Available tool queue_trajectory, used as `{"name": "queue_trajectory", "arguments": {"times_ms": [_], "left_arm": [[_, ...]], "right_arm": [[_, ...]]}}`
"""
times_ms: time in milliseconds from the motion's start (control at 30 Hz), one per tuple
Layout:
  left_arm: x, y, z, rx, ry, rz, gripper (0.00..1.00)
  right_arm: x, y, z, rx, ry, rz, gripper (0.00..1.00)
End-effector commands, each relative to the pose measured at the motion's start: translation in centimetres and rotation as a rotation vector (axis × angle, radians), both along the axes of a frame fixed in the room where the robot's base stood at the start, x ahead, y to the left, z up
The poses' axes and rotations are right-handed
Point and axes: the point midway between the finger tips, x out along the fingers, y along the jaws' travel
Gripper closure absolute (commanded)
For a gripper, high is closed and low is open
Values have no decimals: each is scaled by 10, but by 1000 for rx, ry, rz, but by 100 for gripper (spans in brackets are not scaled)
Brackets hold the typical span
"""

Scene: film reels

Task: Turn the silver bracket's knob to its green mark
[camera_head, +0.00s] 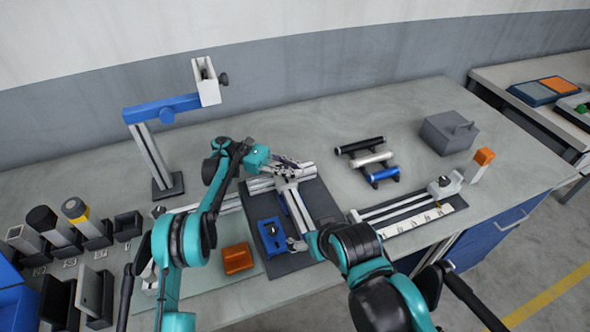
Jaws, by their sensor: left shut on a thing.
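The silver bracket (298,207) stands on a dark base plate (323,203) in the middle of the bench, beside pale metal rails. My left gripper (291,166) reaches in from the left and is shut on a small part at the bracket's far end, seemingly its knob. The fingers hide most of that part. I cannot make out the green mark. A blue bracket (269,236) lies on the near part of the plate. My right gripper (297,243) is low beside the blue bracket, partly hidden by its own arm; its jaws are too small to read.
An orange block (238,258) sits left of the plate. A blue-armed stand (160,108) rises at the back left. Film cans (76,211) stand far left. Rollers (372,160), a grey box (448,133) and a ruled slide rail (410,218) are to the right. The back middle is clear.

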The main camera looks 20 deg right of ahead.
Motion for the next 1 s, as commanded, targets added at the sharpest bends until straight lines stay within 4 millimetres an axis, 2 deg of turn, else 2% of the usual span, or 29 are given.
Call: {"name": "queue_trajectory", "arguments": {"times_ms": [33, 100, 433, 533, 1000], "left_arm": [[0, 0, 0, 1, -1, 0, 74], [0, 0, 0, 1, -1, 0, 57], [0, 0, 0, 0, 0, 1, 57], [0, 0, 6, 0, 0, 1, 57], [0, 0, 87, 0, 0, 1, 57]], "right_arm": [[0, 0, 0, 0, 0, 0, 15], [0, 0, 0, 0, 0, 0, 15], [0, 0, 0, 0, 0, 0, 15], [0, 0, 0, 0, 0, 0, 15], [0, 0, 0, 0, 0, 0, 15]]}}
